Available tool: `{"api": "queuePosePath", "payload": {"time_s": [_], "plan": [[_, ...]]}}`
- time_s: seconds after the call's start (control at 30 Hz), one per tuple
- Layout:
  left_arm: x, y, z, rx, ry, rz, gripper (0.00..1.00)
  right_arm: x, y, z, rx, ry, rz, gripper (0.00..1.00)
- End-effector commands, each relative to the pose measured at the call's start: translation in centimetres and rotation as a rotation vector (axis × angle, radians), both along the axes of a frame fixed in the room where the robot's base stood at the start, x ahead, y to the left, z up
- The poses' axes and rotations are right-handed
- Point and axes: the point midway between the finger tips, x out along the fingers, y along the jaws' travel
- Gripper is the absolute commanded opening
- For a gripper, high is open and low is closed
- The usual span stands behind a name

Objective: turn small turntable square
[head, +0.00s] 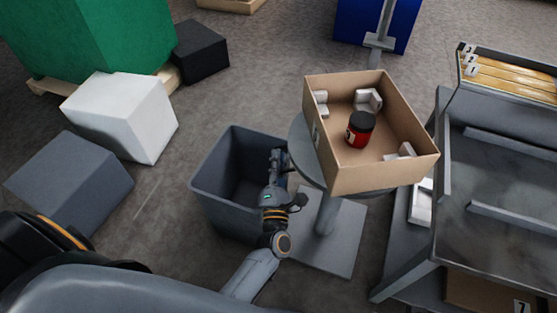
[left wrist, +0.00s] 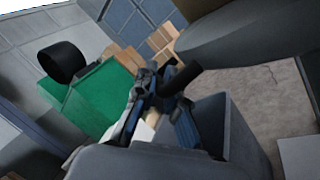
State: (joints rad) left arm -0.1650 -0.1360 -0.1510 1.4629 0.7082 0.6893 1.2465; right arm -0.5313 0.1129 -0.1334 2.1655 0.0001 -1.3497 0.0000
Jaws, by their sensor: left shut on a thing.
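The small turntable (head: 299,150) is a round grey disc on a post with a square foot plate. An open cardboard box (head: 375,178) stands on it, at an angle to the bench at the right. In the box are a red jar with a black lid (head: 360,130) and white corner pieces (head: 368,99). My left gripper (head: 277,158) is at the disc's left edge, above a grey bin. In the left wrist view my gripper (left wrist: 165,92) is shut on a dark peg (left wrist: 183,75) beside the disc's rim (left wrist: 235,50). How the peg joins the disc is unclear. My right gripper is not seen.
The open grey bin (head: 207,190) stands just left of the post. The grey bench (head: 445,150) is close at the right. A white block (head: 120,115), a grey block (head: 70,180) and a black box (head: 202,52) stand at the left. Floor is clear between blocks and bin.

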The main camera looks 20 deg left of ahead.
Motion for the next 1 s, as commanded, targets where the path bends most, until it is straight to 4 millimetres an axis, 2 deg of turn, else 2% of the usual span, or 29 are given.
{"api": "queuePosePath", "payload": {"time_s": [0.07,0.1,0.2,0.47,0.6,0.77,1.0], "plan": [[0.0,0.0,-0.1,-0.001,0.001,-0.001,0.0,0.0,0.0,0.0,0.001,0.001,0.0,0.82],[0.0,0.0,-0.1,-0.001,0.001,-0.001,0.15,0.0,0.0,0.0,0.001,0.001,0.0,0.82],[0.0,0.0,-0.1,-0.001,0.001,-0.001,0.34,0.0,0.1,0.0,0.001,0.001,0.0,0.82],[0.0,0.0,0.0,-0.001,0.001,-0.001,0.34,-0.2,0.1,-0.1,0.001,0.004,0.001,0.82],[-0.6,-0.2,-0.2,0.0,0.001,0.0,0.34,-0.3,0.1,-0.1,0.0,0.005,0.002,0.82],[-3.1,-1.1,-0.9,0.0,0.005,-0.002,0.34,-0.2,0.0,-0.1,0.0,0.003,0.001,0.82],[-7.8,-2.9,-1.9,-0.001,0.003,-0.002,0.34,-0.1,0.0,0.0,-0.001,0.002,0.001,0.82]]}}
